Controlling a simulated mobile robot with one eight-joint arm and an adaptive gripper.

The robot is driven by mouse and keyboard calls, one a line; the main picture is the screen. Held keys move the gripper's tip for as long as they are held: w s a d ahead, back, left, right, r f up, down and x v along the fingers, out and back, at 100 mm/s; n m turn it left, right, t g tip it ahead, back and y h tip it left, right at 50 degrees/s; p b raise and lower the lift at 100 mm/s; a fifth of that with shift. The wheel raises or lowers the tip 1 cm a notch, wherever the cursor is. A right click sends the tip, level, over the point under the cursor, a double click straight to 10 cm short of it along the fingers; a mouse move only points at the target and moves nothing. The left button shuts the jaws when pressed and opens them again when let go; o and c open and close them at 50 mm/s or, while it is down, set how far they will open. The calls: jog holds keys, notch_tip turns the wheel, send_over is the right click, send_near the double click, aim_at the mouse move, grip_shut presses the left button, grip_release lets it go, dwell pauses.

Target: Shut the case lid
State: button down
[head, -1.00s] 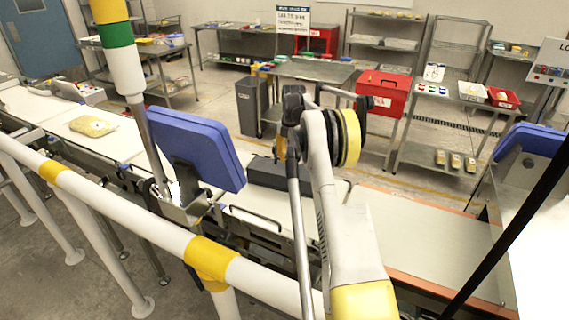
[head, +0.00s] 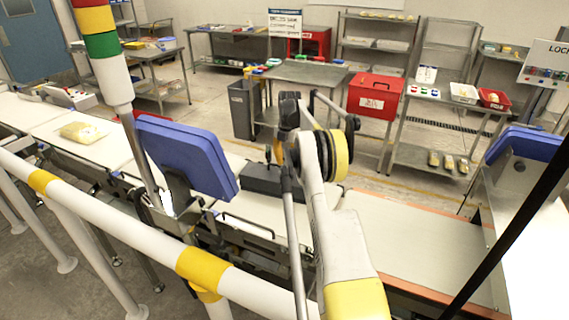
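Another red box (head: 309,40) sits on a bench further back, partly behind a sign. A dark grey box (head: 275,180) rests by the belt, partly hidden by my arm. I cannot tell which of these is the case. My arm rises in the front middle. The dark parts at its far end, perhaps my gripper (head: 289,108), are well apart from the red box in the picture; no fingers show clearly.
The pale conveyor belt (head: 420,235) runs across in front, with a yellow bag (head: 82,132) on its left part. A white and yellow guard rail (head: 120,220) crosses the foreground. A blue screen (head: 187,157) stands left of my arm. A grey bin (head: 243,108) stands beyond.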

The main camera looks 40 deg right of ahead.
notch_tip(320, 180, up, 12)
jog(key=shift+s+d, duration=0.15)
jog(key=shift+d, duration=0.3)
dwell(0.4)
